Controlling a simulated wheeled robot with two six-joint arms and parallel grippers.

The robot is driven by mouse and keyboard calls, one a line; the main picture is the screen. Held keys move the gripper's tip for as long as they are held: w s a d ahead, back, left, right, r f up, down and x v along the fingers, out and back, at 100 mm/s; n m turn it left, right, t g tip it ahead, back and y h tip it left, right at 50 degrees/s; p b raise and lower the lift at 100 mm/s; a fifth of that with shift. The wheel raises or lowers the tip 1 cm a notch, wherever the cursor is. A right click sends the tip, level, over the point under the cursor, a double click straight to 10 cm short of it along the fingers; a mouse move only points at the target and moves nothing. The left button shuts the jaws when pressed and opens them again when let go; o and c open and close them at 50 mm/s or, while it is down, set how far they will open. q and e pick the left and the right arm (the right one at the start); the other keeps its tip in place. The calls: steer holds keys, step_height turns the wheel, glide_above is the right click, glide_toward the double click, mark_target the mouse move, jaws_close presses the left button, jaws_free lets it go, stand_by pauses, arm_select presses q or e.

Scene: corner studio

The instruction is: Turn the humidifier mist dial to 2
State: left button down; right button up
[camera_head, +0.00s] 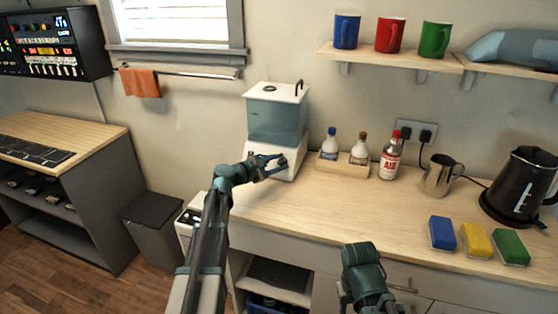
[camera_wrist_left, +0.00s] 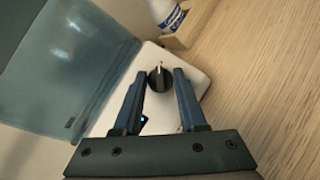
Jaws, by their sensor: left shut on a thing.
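The humidifier (camera_head: 276,125) stands on the counter against the wall, with a white base and lid and a translucent blue tank. Its black mist dial (camera_wrist_left: 160,78) sits on the white front panel. A pale pointer mark shows at the dial's top edge in the left wrist view; the scale numbers are not readable. My left gripper (camera_head: 275,166) is at the humidifier's front, its two fingers (camera_wrist_left: 160,72) shut on the dial from both sides. My right gripper (camera_head: 368,296) is low at the bottom edge, away from the humidifier, its fingertips not clearly shown.
A wooden tray (camera_head: 342,168) with two bottles stands right of the humidifier, beside a red-capped bottle (camera_head: 390,157). A metal pitcher (camera_head: 438,178), a black kettle (camera_head: 520,187) and several sponges (camera_head: 475,240) are further right. The counter front between is clear.

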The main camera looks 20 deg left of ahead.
arm_select(q)
steer(key=shift+m+g, duration=0.3)
steer(key=shift+m, duration=0.3)
steer(key=shift+c, duration=2.4)
jaws_free()
steer(key=shift+s+a, duration=0.1)
steer(key=p+v, duration=0.3)
steer(key=v, duration=1)
steer(key=shift+s+a+p, duration=0.2)
steer(key=shift+p, duration=0.1)
